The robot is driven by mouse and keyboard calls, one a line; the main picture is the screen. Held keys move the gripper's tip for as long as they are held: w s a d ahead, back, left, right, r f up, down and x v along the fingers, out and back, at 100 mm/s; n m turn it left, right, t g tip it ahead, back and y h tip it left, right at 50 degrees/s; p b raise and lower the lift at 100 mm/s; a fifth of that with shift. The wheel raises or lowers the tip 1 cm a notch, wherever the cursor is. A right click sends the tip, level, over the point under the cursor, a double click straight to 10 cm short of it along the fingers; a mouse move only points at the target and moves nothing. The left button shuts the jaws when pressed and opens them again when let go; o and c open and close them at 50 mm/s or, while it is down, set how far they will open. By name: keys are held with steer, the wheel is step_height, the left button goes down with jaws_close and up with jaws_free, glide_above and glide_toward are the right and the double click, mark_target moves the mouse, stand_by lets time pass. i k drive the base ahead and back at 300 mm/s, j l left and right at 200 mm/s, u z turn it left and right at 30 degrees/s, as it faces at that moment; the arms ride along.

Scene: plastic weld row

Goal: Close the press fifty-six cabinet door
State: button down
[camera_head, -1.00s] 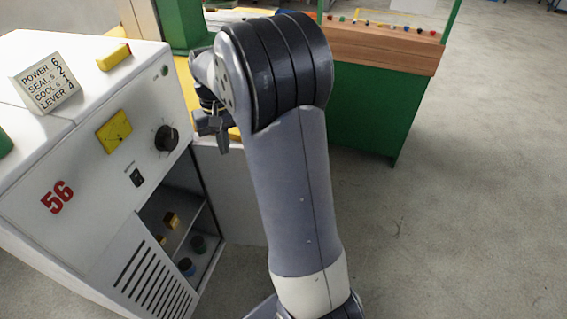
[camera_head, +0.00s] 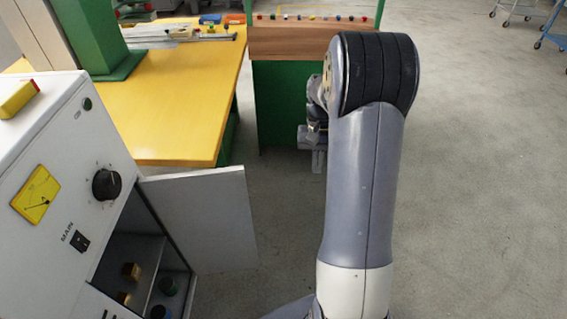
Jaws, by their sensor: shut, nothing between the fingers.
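The press cabinet (camera_head: 60,140) is a white housing at the left with a yellow meter, a black knob and a switch marked MAIN. Its door (camera_head: 205,220) is a plain pale panel, standing open and reaching out to the right from the cabinet's right edge. The open compartment shows several small blocks and round pieces on a shelf and the floor. My gripper (camera_head: 318,155) is shut and empty, to the right of the door's free edge and apart from it. My arm partly hides the gripper.
A yellow-topped table (camera_head: 180,110) stands behind the door. A green stand with a wooden top (camera_head: 300,40) carries several small coloured knobs farther back. Open grey floor lies to the right and between the door and my arm. Carts stand far at the back right.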

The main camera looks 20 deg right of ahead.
mark_target(207, 214)
steer(key=z, duration=0.45)
steer(key=j+z, duration=0.1)
steer(key=z, duration=0.85)
steer(key=j+z, duration=0.15)
steer(key=z, duration=0.8)
steer(key=j+z, duration=0.15)
steer(key=z, duration=0.35)
steer(key=u, duration=0.45)
steer(key=j+u, duration=0.15)
steer(key=u, duration=0.8)
steer(key=j+u, duration=0.1)
steer(key=u, duration=0.35)
steer(key=i+u, duration=0.1)
steer(key=u, duration=0.35)
steer(key=j+u, duration=0.1)
steer(key=u, duration=0.35)
steer(key=i+u, duration=0.1)
steer(key=u, duration=0.4)
